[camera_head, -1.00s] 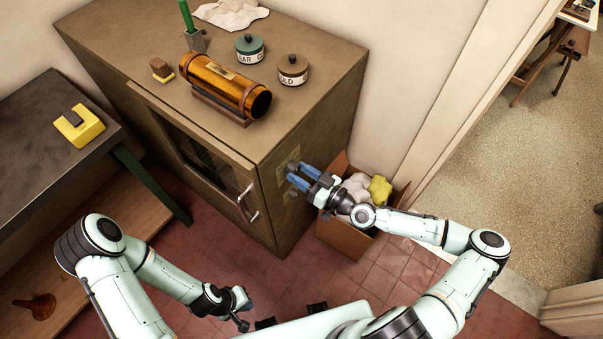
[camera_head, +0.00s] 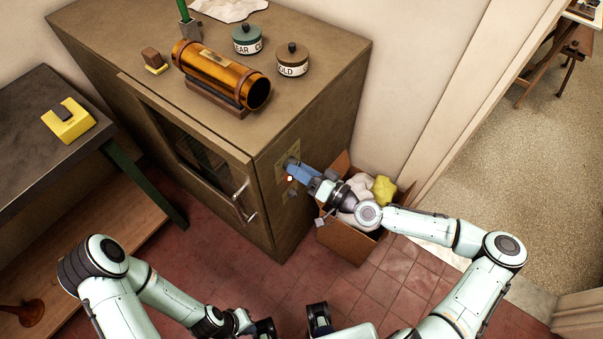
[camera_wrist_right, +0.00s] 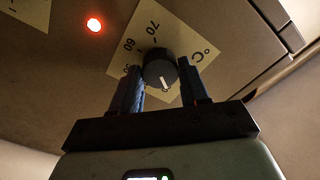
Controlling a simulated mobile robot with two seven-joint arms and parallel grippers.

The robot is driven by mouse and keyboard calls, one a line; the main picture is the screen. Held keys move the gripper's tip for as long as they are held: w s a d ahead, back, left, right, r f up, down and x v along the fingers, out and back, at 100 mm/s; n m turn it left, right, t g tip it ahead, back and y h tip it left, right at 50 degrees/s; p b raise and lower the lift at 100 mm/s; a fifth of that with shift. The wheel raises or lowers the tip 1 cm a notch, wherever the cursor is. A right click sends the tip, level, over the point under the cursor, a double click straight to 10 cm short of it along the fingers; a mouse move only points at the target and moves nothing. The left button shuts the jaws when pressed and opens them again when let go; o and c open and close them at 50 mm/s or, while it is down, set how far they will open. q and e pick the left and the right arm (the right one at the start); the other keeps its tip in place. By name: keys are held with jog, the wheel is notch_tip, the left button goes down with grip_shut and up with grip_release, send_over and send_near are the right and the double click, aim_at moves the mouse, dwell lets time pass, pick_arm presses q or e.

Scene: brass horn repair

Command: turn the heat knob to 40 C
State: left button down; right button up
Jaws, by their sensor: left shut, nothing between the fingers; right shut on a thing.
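The heat knob (camera_wrist_right: 160,68) is black and round with a white pointer line, seen in the right wrist view. The pointer points toward the bottom of that view; the 40 mark is not readable. My right gripper (camera_wrist_right: 160,76) is shut on the knob, one finger on each side. In the head view my right gripper (camera_head: 293,170) is at the cabinet's side panel and hides the knob. My left gripper (camera_head: 264,328) is shut and empty, low at the bottom edge.
A red lamp (camera_wrist_right: 94,25) glows beside the card. The brown cabinet (camera_head: 330,60) carries an amber cylinder (camera_head: 215,73) and two lidded tins on top. A cardboard box (camera_head: 345,242) with cloths stands close under my right arm. A workbench (camera_head: 35,140) is at left.

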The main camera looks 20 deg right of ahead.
jog(key=shift+r+m, duration=0.15)
jog(key=shift+m, duration=5.25)
jog(key=o, duration=1)
jog(key=shift+o, duration=0.2)
jog(key=b+v, duration=0.2)
jog(key=v, duration=1.1)
jog(key=shift+s+d, duration=0.15)
